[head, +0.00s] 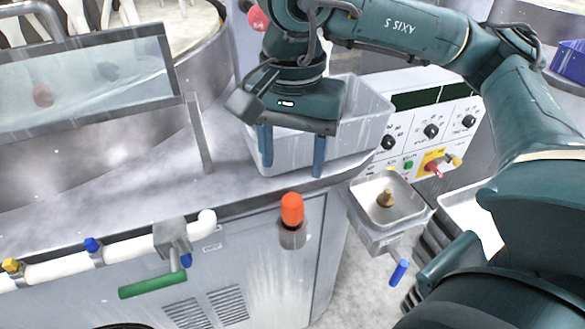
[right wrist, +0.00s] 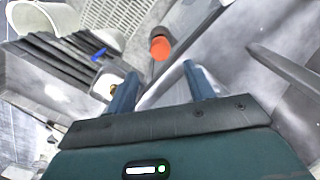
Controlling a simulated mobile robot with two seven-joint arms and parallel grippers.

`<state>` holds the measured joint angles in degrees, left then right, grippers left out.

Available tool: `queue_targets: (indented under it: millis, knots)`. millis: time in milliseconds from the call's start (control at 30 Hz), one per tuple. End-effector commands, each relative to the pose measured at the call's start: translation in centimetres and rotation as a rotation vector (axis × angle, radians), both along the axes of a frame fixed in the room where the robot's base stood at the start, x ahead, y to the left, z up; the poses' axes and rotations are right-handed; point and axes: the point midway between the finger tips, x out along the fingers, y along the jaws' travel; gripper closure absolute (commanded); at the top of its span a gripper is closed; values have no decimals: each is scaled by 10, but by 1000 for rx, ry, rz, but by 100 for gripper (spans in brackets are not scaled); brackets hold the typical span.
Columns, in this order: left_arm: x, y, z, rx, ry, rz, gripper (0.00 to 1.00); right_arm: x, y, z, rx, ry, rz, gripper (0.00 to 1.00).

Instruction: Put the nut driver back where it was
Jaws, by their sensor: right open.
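The nut driver, as its orange handle (head: 291,208) suggests, stands upright in a round metal holder (head: 292,236) on the front face of the machine. Its shaft is hidden in the holder. The orange handle also shows in the right wrist view (right wrist: 160,46), beyond the fingertips. My right gripper (head: 292,160) is open and empty, its two blue fingers apart, above and behind the handle in the head view and not touching it. My left gripper is not in view.
A grey bin (head: 374,108) stands behind my right gripper on the machine's ledge. A control panel (head: 420,130) with knobs is to the right. A small tray (head: 372,215) holding a brass piece (head: 386,197) is lower right. A white pipe (head: 130,248) with a green handle (head: 152,287) runs at the left.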

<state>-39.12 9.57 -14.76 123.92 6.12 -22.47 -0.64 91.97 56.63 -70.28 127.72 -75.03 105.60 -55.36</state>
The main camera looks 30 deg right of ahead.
Motion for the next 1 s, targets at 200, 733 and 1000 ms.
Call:
queue_targets:
  millis: [200,733,1000]
  knots:
    - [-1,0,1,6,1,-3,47,1,0,50,3,-3,2,47]
    - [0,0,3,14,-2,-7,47,1,-1,80,0,1,2,47]
    - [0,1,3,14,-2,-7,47,1,-1,80,0,1,2,47]
